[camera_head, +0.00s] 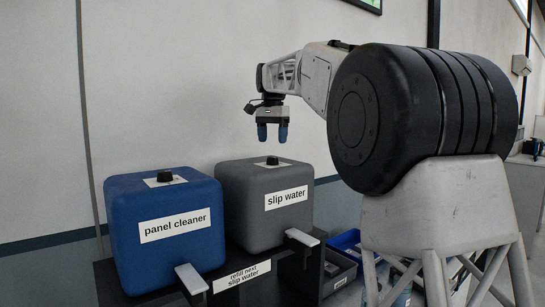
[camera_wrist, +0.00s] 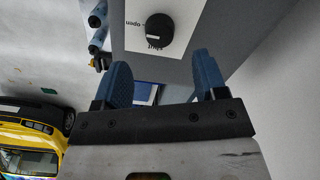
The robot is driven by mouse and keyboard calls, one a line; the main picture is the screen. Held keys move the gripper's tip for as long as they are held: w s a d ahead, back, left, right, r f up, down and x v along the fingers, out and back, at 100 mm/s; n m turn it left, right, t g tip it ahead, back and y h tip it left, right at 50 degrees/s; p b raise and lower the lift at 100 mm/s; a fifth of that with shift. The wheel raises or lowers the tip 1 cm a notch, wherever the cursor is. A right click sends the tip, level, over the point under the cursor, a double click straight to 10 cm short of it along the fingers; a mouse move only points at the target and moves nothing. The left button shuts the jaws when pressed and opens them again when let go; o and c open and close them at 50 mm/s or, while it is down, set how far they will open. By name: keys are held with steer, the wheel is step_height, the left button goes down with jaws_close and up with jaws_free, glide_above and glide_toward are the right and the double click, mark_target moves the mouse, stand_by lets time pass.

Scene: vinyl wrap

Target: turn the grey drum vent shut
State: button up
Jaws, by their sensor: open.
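The grey drum (camera_head: 240,210), labelled "slip water", stands on a black stand right of the blue drum. Its black vent knob (camera_head: 272,160) sits on a white plate on top. In the wrist view the vent knob (camera_wrist: 159,29) shows beyond my fingertips, with "open" and "shut" printed on the plate. A pale mark lies on the knob's left part; its exact setting is hard to read. My gripper (camera_head: 272,133) is open and empty, pointing down above the grey drum, apart from the knob. Its blue fingers also show in the wrist view (camera_wrist: 163,75).
The blue drum (camera_head: 165,235), labelled "panel cleaner", has its own black knob (camera_head: 165,176) on top. Light-coloured taps (camera_head: 302,237) stick out from the drums' fronts. The wall is close behind; the air above the drums is clear.

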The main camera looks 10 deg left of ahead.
mark_target(273, 160)
steer(key=shift+f, duration=3.15)
steer(key=c, duration=0.9)
